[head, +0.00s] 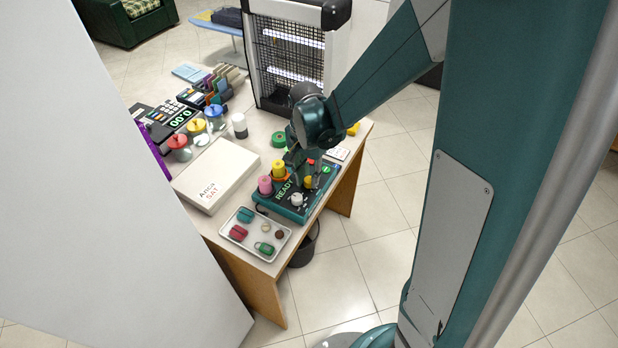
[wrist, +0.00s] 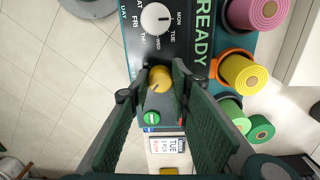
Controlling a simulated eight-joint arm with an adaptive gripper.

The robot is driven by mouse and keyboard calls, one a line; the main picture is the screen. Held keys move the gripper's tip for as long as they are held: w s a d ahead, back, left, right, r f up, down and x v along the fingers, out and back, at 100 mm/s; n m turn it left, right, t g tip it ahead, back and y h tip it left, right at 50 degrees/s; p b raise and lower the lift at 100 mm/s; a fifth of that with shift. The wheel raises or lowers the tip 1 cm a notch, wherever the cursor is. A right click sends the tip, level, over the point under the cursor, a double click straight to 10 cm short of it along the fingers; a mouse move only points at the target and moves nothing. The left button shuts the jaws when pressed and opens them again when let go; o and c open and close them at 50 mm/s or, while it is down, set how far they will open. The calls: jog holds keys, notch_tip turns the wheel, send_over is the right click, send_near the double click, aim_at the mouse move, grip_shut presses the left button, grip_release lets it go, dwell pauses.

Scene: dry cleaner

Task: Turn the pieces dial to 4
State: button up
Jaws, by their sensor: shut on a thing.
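The teal tagging machine (head: 283,207) with a dark top panel reading READY sits near the table's front right corner. A yellow knob (wrist: 160,80) on it stands between the fingertips of my gripper (wrist: 160,76) in the wrist view. My gripper is shut on this knob from above; in the head view its fingers partly cover the panel.
Pink (wrist: 262,10), yellow (wrist: 240,74) and green (wrist: 230,108) rolls line the machine's side. A green button (wrist: 152,117) and a printed tag (wrist: 168,145) are near my fingers. A tray of small items (head: 247,251) and a white box (head: 188,200) lie nearby.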

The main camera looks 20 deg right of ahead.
aim_at(308, 179)
jog(key=shift+m, duration=0.5)
jog(key=o, duration=0.9)
jog(key=shift+r, duration=0.15)
jog(key=shift+w+a+r, duration=0.1)
jog(key=shift+w+r, duration=0.05)
jog(key=shift+r, duration=5.7)
